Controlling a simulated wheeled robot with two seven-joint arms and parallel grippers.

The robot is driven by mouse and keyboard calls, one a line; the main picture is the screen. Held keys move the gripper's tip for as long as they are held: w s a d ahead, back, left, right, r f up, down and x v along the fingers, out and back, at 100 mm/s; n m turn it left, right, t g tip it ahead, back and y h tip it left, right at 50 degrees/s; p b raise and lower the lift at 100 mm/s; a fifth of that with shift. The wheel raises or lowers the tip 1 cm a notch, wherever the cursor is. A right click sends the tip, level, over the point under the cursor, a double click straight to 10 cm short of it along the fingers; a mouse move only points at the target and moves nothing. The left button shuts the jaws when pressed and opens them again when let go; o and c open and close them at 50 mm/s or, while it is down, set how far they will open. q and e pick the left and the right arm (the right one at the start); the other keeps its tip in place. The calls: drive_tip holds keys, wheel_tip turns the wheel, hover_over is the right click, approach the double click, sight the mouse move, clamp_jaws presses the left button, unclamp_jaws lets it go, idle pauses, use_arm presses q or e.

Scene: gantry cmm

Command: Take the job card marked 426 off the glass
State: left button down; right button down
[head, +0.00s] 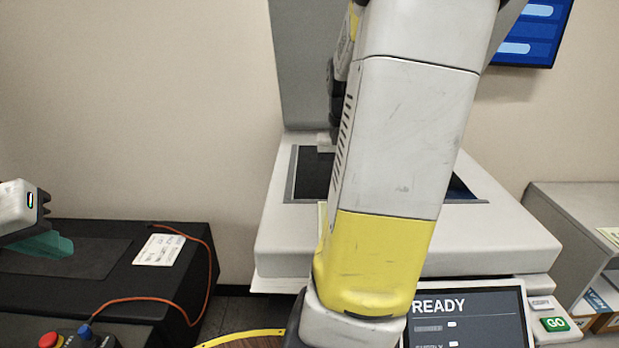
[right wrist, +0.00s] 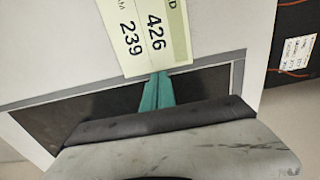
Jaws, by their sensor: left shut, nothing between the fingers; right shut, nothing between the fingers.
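The job card marked 426 (right wrist: 148,35) is pale cream with a second number, 239, in the right wrist view. It lies mostly on the pale casing, its near edge at the grey rim of the glass (right wrist: 90,105). My right gripper (right wrist: 157,76) is shut and empty, its teal fingertips at that edge; I cannot tell whether they touch it. In the head view my right arm hides that gripper and most of the card; a pale sliver (head: 322,216) shows beside the arm. My left gripper (head: 66,246) is shut and empty at the far left.
The pale scanner (head: 275,235) has its lid (head: 300,60) raised and a READY screen (head: 470,320) in front. A black bench (head: 100,285) at left carries a white label card (head: 160,250), an orange cable (head: 205,265) and a red button (head: 48,340). A grey shelf (head: 570,210) stands right.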

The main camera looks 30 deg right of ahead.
drive_tip(key=shift+s+a, duration=0.45)
drive_tip(key=shift+s, duration=0.35)
drive_tip(key=shift+s+a, duration=0.4)
drive_tip(key=shift+s, duration=0.4)
drive_tip(key=shift+r, duration=3.05)
